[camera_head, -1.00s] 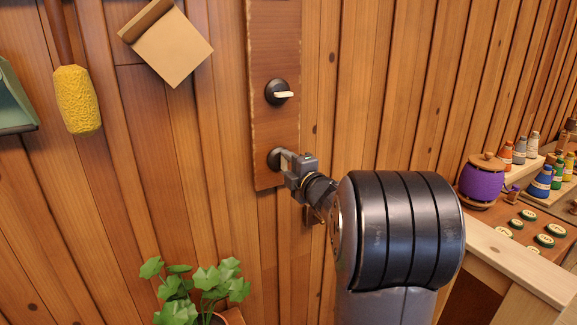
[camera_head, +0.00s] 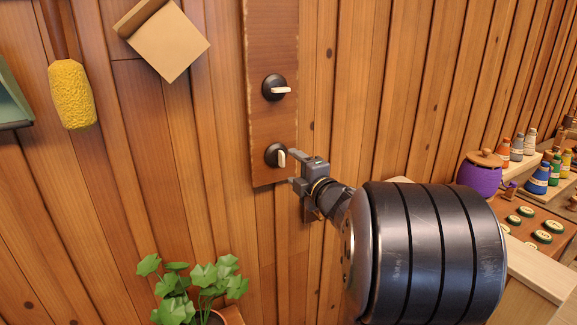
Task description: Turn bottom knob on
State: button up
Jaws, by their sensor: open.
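The bottom knob (camera_head: 271,154) is a round black base with a pale handle, low on a brown wooden board (camera_head: 265,125) on the wall. Its handle stands upright in the picture. The top knob (camera_head: 272,87) above it has its pale handle lying sideways, pointing right. My gripper (camera_head: 295,174) is open and empty. It is just right of and below the bottom knob, and appears apart from its handle. The knob's handle is in plain sight.
A green plant (camera_head: 195,288) stands below left of my gripper. A yellow brush head (camera_head: 71,95) and a tan square piece (camera_head: 167,43) hang on the wall at upper left.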

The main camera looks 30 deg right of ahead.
aim_at(280, 158)
jog(key=s, duration=0.5)
jog(key=shift+s, duration=0.35)
jog(key=shift+w, duration=0.15)
jog(key=w, duration=1)
jog(key=shift+w+p, duration=0.25)
jog(key=shift+p, duration=0.15)
jog(key=shift+a, duration=0.1)
